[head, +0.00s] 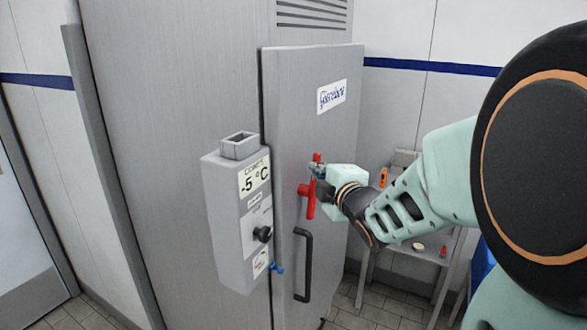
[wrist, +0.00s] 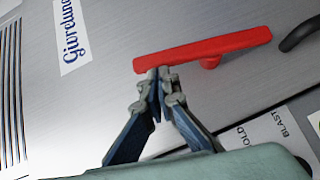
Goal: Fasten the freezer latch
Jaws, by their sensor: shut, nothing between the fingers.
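The red latch (head: 311,203) is a bar on the grey freezer door (head: 292,120), standing near upright in the head view. A short stub joins it at mid-length. In the wrist view the red latch (wrist: 215,47) runs across the upper middle, its stub right of centre. My gripper (wrist: 158,73) is shut and empty, its tips at the bar's left part. In the head view my gripper (head: 318,170) is at the bar's upper part and hides some of it. I cannot tell whether the tips touch the bar. I cannot tell whether the door is fully closed.
A black door handle (head: 304,265) is below the latch. A grey control box (head: 228,215) with a -5 °C display and black knob juts out left of the door. A small table (head: 430,253) with items stands behind my arm at right. Tiled floor shows below.

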